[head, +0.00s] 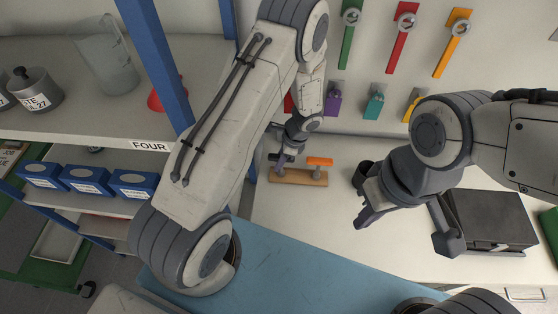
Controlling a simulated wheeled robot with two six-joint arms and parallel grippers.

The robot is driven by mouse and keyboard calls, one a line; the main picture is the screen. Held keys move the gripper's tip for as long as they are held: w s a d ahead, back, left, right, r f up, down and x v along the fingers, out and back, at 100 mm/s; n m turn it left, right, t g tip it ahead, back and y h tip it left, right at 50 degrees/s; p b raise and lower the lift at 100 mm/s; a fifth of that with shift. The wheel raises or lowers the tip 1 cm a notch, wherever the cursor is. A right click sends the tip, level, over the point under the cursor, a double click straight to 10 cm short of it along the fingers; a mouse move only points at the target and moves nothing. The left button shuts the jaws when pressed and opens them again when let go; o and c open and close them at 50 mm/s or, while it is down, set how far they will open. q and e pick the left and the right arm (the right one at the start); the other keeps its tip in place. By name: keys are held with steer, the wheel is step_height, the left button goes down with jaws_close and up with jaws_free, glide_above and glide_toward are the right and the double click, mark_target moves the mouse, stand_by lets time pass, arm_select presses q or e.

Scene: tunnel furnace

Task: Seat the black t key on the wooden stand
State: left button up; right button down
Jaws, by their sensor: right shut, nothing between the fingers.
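The wooden stand (298,178) is a small light-brown block on the white counter in the middle of the head view. An orange t key (319,161) stands upright at its right end. A dark t-shaped piece, seemingly the black t key (279,158), is over the stand's left end. Whether it is seated or just above the wood is too small to tell. My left gripper (287,150) is right at this dark piece, largely hidden by its own wrist, so its jaws do not show clearly. My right gripper (363,214) is shut and empty, right of the stand and apart from it.
A dark box (490,220) lies on the counter at right. Shelving with a blue post (158,65) stands at left. The counter in front of the stand is clear.

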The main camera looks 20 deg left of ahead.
arm_select(q)
steer(key=o, duration=0.5)
steer(key=b+v, duration=0.2)
steer(key=v, duration=0.7)
steer(key=shift+d, duration=0.15)
steer(key=shift+d+r, duration=0.15)
steer(key=shift+r, duration=0.5)
